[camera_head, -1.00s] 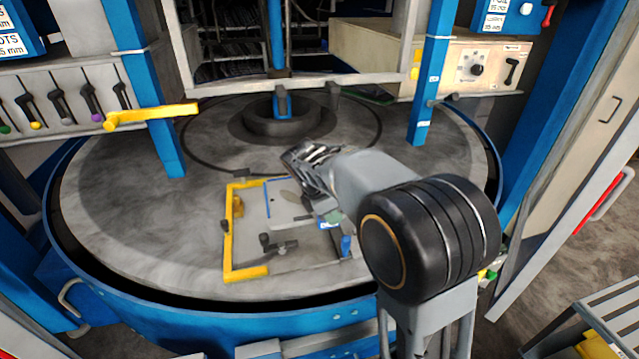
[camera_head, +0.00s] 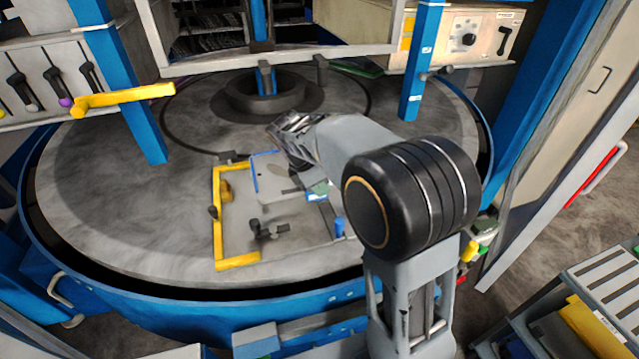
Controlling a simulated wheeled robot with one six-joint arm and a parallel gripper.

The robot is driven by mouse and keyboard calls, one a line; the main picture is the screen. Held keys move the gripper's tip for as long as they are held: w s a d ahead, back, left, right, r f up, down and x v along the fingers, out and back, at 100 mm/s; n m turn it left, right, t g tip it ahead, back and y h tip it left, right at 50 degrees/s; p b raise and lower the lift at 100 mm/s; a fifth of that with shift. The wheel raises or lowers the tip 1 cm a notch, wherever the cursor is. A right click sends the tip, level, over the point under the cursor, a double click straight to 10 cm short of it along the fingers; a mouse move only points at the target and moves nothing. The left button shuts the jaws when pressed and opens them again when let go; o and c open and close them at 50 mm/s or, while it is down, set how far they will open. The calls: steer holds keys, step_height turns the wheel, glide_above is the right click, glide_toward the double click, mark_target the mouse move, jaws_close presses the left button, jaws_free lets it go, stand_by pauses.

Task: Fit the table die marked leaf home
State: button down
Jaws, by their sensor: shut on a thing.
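A flat grey die plate (camera_head: 262,178) with a blue edge on its left and back and a dark leaf-shaped mark lies inside the yellow corner frame (camera_head: 219,230) on the round grey table (camera_head: 110,220). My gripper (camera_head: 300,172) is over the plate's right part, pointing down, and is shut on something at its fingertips. The fingertips are mostly hidden by my own wrist, so I cannot tell exactly where they grip. The plate looks flat; I cannot tell if it touches the table.
A dark clamp (camera_head: 268,231) stands at the front of the frame and a blue post (camera_head: 339,228) at its front right. A yellow lever (camera_head: 122,97) juts out at the left. Blue columns stand at both sides. The table's left part is clear.

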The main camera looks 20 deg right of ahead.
steer(key=shift+f+b, duration=1.8)
steer(key=shift+f, duration=0.95)
steer(key=shift+p, duration=0.7)
steer(key=shift+f+b, duration=0.85)
steer(key=shift+f, duration=0.85)
stand_by(0.4)
steer(key=c, duration=1)
jaws_free()
steer(key=shift+s+f, duration=0.1)
steer(key=shift+s, duration=0.05)
steer(key=v, duration=1.4)
steer(key=shift+d, duration=0.1)
